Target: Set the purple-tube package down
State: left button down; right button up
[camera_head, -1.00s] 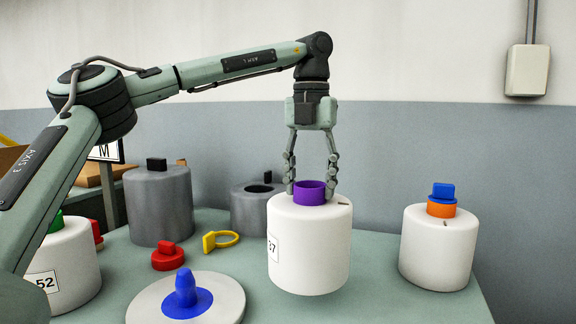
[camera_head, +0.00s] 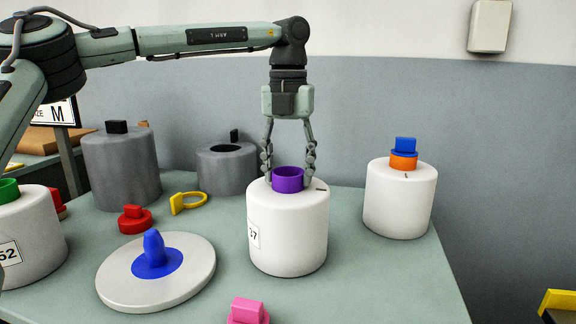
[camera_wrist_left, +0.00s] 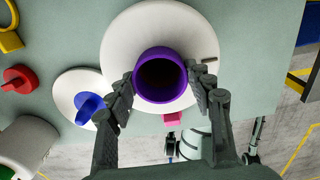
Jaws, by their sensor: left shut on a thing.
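The purple-tube package (camera_head: 288,232) is a white, upright yarn bobbin with a label on its side, near the middle of the head view. Its purple tube (camera_head: 288,181) sticks up from the top. My left gripper (camera_head: 288,172) comes down from above and is shut on this tube, one finger on each side. In the left wrist view the fingers flank the purple tube (camera_wrist_left: 160,98), with the white package top (camera_wrist_left: 133,35) around it. The package's base is at or close to the green table (camera_head: 365,285); I cannot tell whether it touches.
An orange-tube bobbin (camera_head: 398,205) stands at right and another white bobbin (camera_head: 28,240) at left. A white disc with a blue knob (camera_head: 190,285) lies front left. Grey cylinders (camera_head: 122,170) stand behind. A pink piece (camera_head: 248,311) is in front. Table is bare at front right.

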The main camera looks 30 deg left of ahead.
jog(key=shift+w, duration=0.1)
pick_arm(q)
jog(key=c, duration=1)
grip_release()
jog(key=o, duration=0.4)
jog(key=shift+c, duration=0.2)
pick_arm(e)
jog(key=shift+w+r, duration=0.3)
jog(key=shift+r, duration=0.2)
jog(key=shift+s, duration=0.1)
pick_arm(q)
notch_tip(320, 180, up, 12)
pick_arm(e)
jog(key=shift+f, duration=0.75)
